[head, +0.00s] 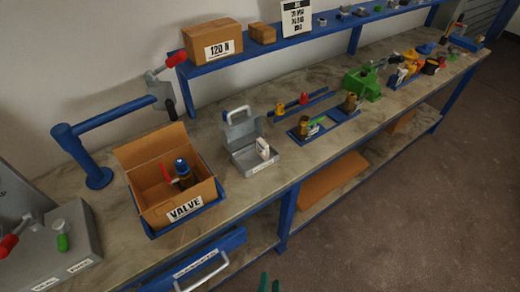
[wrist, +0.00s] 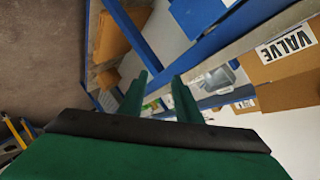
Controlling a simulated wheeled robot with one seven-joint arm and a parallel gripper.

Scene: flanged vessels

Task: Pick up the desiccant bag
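A small white packet (head: 263,147) with a dark mark stands at the front right of an open grey metal case (head: 247,158) on the bench; it looks like the desiccant bag, but I cannot read it. My gripper (head: 269,284) shows only as green fingertips at the bottom edge of the head view, in front of the bench and well apart from the case. In the wrist view my gripper (wrist: 160,78) has its two green fingers apart with nothing held between them. The packet cannot be made out clearly in the wrist view.
An open cardboard box marked VALVE (head: 185,212) stands left of the case. A blue tray (head: 345,115) with brass parts and a green vise (head: 363,83) are to the right. A blue shelf (head: 270,55) runs behind. A blue post (head: 288,205) supports the bench front.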

